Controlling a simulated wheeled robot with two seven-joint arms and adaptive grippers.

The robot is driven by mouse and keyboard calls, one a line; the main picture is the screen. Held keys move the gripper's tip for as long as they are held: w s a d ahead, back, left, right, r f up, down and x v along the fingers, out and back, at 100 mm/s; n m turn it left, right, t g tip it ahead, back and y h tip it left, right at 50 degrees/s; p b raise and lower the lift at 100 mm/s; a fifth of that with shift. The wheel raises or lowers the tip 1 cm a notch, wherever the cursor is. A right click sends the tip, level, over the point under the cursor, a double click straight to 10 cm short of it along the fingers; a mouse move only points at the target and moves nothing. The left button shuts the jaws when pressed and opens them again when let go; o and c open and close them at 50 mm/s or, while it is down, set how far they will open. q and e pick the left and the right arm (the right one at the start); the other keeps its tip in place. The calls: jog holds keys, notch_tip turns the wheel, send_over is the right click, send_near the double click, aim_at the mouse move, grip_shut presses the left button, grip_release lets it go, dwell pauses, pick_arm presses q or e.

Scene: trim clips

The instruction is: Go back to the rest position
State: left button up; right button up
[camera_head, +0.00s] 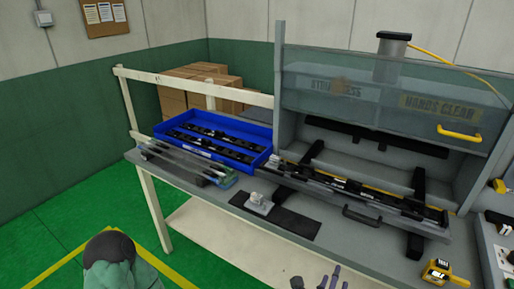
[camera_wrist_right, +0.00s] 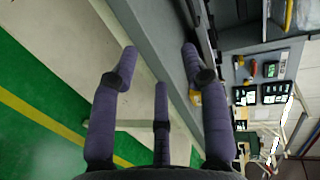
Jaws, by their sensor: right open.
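My right gripper (camera_head: 318,284) shows only its purple fingertips at the bottom edge of the head view, in front of the workbench (camera_head: 268,232). In the right wrist view the same gripper (camera_wrist_right: 160,70) has its three purple fingers spread, with nothing between them. It is apart from the bench, whose front edge runs past the fingers. My left gripper is not in view.
A blue tray (camera_head: 262,130) holding dark trim strips stands on the bench at left. Clear strips lie before it. A grey press station (camera_head: 280,78) with a raised clear guard holds a long dark trim. A yellow device (camera_head: 436,270) lies at right. Green floor is free at left.

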jog(key=w+a+f+n+g+y, duration=0.1)
jog(key=a+f+n+g+y, duration=0.15)
jog(key=f+n, duration=0.5)
jog(key=w+a+f+n+g+y, duration=0.15)
jog(key=a+f+n+y, duration=0.25)
jog(key=f, duration=0.6)
jog(key=s+a+f+n+g+y, duration=0.2)
jog(key=s+f+n+g, duration=0.2)
jog(key=s+f, duration=0.3)
jog(key=s+a+f+n+g+y, duration=0.2)
jog(key=s+f+n+g, duration=0.2)
jog(key=s+f, duration=0.3)
notch_tip(320, 180, down, 3)
jog(key=shift+s+r+n+g, duration=0.1)
jog(key=shift+s+n+g, duration=0.05)
jog(key=shift+n+g, duration=0.25)
